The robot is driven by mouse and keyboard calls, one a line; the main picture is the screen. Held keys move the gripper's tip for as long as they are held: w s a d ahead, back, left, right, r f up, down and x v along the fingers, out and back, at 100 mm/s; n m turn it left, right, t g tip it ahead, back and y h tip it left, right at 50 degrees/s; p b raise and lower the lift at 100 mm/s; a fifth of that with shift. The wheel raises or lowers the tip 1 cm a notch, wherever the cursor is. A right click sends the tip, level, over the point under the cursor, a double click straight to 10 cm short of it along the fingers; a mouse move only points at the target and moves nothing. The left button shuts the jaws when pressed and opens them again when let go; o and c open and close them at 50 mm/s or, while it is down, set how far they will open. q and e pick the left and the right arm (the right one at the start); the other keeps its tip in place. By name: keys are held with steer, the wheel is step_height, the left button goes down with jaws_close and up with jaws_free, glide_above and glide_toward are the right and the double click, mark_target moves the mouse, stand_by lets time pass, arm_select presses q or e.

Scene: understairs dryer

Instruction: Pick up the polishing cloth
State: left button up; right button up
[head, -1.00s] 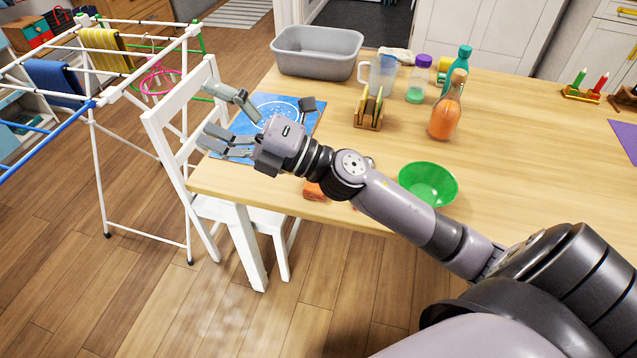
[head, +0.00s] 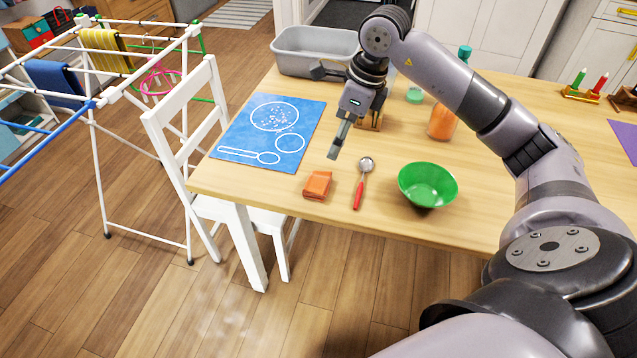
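A small folded orange cloth (head: 317,185), which looks like the polishing cloth, lies near the front edge of the wooden table (head: 480,215). It is left of a red-handled spoon (head: 361,184). My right gripper (head: 335,152) comes in from the right and points down above the table, behind the cloth and apart from it in the picture. Its fingers are seen nearly edge-on and overlap, so their opening cannot be told. Nothing shows held in it. My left gripper is not in view.
A blue printed mat (head: 230,135) lies left of the cloth. A green bowl (head: 428,186) stands right of the spoon. An orange bottle (head: 441,122) and a grey tub (head: 300,52) are farther back, partly behind my arm. A white chair (head: 170,125) stands at the table's left side.

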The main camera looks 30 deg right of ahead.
mark_target(320, 180)
steer(key=p+x, duration=0.1)
steer(key=x, duration=1.5)
steer(key=shift+a, duration=0.1)
steer(key=shift+r, duration=0.1)
steer(key=shift+c, duration=0.4)
steer(key=c, duration=1.1)
steer(key=shift+r, duration=0.1)
step_height(320, 180, up, 20)
